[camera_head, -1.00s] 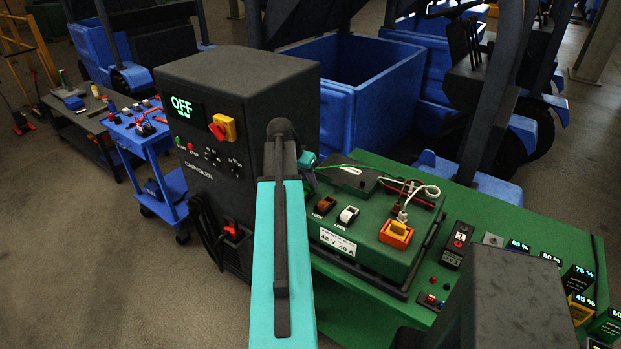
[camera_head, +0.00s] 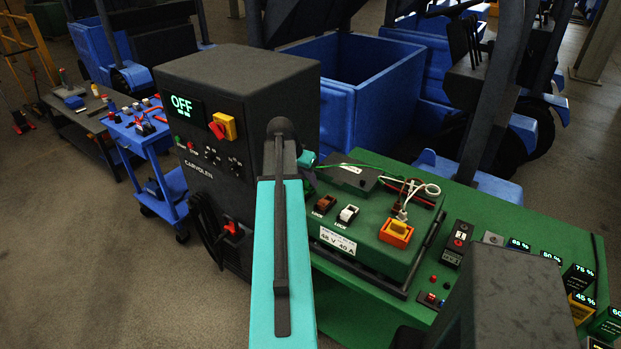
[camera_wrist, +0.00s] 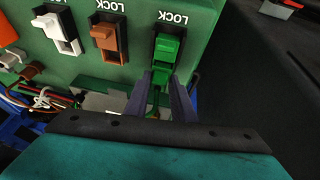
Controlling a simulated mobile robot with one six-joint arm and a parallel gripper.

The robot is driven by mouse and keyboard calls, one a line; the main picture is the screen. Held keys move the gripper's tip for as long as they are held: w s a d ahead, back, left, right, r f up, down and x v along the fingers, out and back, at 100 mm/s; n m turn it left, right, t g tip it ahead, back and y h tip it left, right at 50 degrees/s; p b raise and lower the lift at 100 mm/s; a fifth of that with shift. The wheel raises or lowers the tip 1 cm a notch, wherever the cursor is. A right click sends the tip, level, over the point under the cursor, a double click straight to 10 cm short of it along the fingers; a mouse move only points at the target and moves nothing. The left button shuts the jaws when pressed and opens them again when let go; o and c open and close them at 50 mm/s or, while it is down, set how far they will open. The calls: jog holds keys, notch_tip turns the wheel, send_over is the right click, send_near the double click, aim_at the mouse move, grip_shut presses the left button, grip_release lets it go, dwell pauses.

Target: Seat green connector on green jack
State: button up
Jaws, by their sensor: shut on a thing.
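A "LOCK" label sits just above that jack.
The dark charger cabinet (camera_head: 215,150), reading OFF, stands left of my arm.

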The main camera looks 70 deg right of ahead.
jog(key=shift+f, duration=0.15)
jog(key=o, duration=0.9)
jog(key=shift+s+a, duration=0.1)
jog(key=shift+a, duration=0.05)
jog(key=shift+c, duration=0.2)
jog(key=shift+f, duration=0.1)
jog(key=shift+w+d+r+p, duration=0.2)
jog(key=shift+w+r+p, duration=0.15)
jog(key=shift+r, duration=0.25)
jog(key=shift+r+p, duration=0.5)
jog(key=shift+r, duration=0.65)
jog(key=shift+s, duration=0.1)
